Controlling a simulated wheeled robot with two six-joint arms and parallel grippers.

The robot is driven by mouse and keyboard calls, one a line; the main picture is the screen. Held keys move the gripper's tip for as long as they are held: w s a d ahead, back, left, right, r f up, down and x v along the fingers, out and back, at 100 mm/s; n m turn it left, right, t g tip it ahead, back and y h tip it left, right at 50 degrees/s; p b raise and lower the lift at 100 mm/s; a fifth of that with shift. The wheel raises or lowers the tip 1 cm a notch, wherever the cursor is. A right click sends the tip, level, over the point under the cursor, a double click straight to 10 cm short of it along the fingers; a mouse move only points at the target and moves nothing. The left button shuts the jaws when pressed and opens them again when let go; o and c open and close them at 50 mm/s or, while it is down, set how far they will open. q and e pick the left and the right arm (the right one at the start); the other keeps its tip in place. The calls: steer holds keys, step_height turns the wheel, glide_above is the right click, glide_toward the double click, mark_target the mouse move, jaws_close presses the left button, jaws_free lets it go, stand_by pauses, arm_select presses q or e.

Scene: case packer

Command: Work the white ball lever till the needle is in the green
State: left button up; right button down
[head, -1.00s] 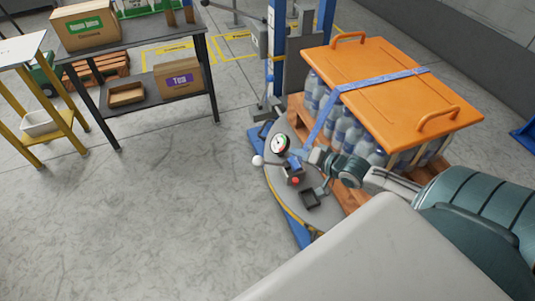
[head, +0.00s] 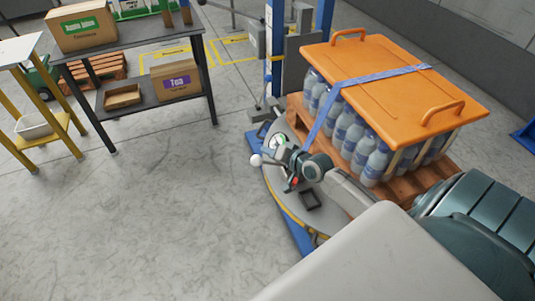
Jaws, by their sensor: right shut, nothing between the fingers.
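The white ball lever (head: 256,160) sticks out at the left edge of the round grey panel (head: 275,198). The gauge (head: 279,139) is behind it on the panel; my right gripper partly covers it, and I cannot read the needle. My right gripper (head: 279,153) is shut and empty, just right of the white ball, over the lever's side of the panel. I cannot tell whether it touches the lever. A red button (head: 295,181) sits below the gripper on the panel. My left gripper is not in view.
A pallet (head: 393,188) of bottles under an orange lid (head: 395,85) with a blue strap stands to the right. A dark shelf table (head: 130,45) with boxes stands at the back left. The floor left of the panel is clear.

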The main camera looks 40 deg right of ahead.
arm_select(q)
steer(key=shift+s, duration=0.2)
arm_select(e)
steer(key=shift+s+a+f, duration=0.1)
steer(key=shift+a+f, duration=0.25)
steer(key=shift+a, duration=0.05)
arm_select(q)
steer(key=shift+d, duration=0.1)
